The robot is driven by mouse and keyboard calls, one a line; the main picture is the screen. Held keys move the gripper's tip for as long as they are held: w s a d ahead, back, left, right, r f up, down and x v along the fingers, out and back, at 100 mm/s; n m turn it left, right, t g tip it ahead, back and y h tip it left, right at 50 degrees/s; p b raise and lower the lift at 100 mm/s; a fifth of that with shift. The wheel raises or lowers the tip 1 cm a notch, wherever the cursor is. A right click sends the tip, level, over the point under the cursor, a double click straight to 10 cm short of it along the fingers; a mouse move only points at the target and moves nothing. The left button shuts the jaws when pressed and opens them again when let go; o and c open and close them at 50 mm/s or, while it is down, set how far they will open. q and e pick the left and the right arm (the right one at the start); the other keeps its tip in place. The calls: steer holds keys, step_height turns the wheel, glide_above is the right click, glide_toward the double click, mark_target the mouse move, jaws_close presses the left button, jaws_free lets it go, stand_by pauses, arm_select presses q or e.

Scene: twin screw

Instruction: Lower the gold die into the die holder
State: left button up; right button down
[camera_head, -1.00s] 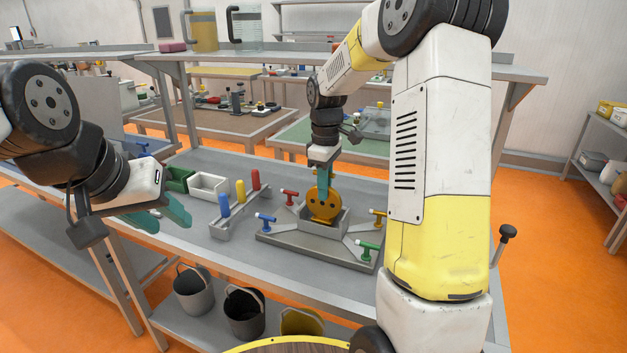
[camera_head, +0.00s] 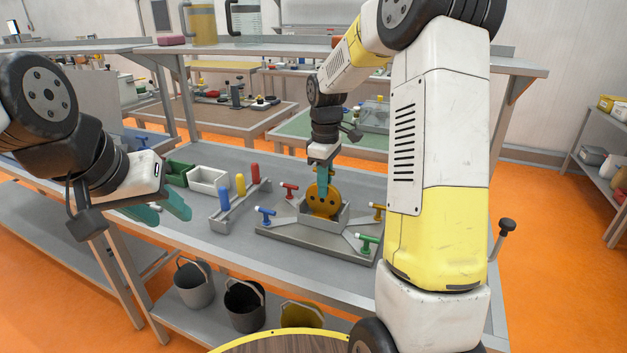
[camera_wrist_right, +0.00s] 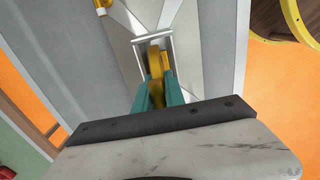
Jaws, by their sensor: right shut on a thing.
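The gold die (camera_head: 322,203) is a round gold disc with dark holes, standing upright on edge. Its lower part is hidden inside the grey die holder (camera_head: 337,222), an open box at the middle of the fixture plate. My right gripper (camera_head: 322,181) is shut on the die from above, with teal fingers. The right wrist view shows the die (camera_wrist_right: 156,62) between the fingers (camera_wrist_right: 157,88), inside the holder's rim (camera_wrist_right: 139,58). I cannot tell whether the die touches the holder's floor. My left gripper (camera_head: 160,212) is open and empty, left of the table.
Red (camera_head: 289,190), blue (camera_head: 266,215), green (camera_head: 367,243) and gold (camera_head: 378,211) T-handled screws surround the holder. A rack with blue (camera_head: 223,199), yellow and red pegs stands left, beside white (camera_head: 208,180) and green (camera_head: 175,174) bins. Buckets (camera_head: 244,305) sit on the lower shelf.

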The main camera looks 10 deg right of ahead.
steer(key=shift+f, duration=0.55)
stand_by(0.4)
steer(key=c, duration=1.3)
jaws_free()
steer(key=shift+r, duration=3.9)
